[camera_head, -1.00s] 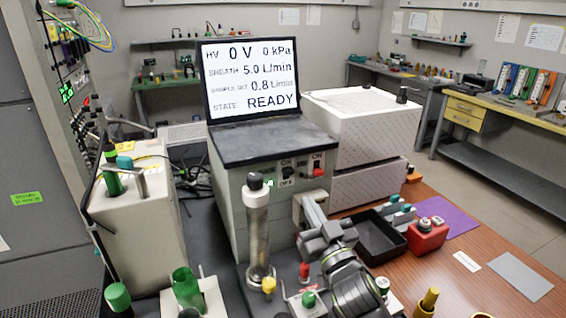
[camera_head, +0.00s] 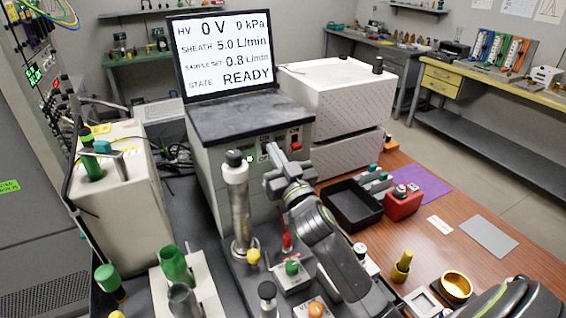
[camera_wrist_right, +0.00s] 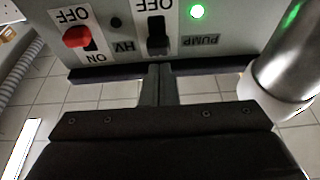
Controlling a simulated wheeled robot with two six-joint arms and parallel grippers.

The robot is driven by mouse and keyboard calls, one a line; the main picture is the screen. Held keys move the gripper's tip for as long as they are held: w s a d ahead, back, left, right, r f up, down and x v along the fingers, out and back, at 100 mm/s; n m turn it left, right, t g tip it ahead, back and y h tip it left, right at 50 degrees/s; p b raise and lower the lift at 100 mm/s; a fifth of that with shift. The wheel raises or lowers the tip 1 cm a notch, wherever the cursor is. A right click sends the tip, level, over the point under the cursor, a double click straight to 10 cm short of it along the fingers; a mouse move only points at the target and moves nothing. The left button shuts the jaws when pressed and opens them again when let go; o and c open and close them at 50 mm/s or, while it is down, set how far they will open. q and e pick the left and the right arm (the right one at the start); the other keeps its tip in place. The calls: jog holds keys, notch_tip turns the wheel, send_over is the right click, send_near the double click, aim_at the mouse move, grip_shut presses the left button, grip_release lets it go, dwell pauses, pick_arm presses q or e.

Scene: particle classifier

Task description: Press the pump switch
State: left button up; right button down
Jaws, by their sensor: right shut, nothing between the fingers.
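The pump switch is a black rocker between ON and OFF labels on the front panel of the grey instrument cabinet (camera_head: 207,170). In the right wrist view the pump switch (camera_wrist_right: 158,38) shows upside down, beside the PUMP label and a lit green lamp (camera_wrist_right: 197,11). My right gripper (camera_head: 271,171) is shut and empty in front of this panel and partly hides the switch in the head view. In the wrist view its fingertips (camera_wrist_right: 160,72) lie just below the switch in the picture; I cannot tell whether they touch. My left gripper is not in view.
A red HV switch (camera_head: 296,146) sits beside the pump switch. A metal cylinder (camera_head: 238,210) stands close left of my right gripper. The screen (camera_head: 222,55) reads READY and 0 kPa. A black tray (camera_head: 352,206) and a red box (camera_head: 403,204) lie to the right.

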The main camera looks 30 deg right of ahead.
jog(key=shift+x, duration=0.9)
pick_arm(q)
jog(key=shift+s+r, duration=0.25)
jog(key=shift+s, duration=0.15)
pick_arm(e)
jog(key=shift+w, duration=0.15)
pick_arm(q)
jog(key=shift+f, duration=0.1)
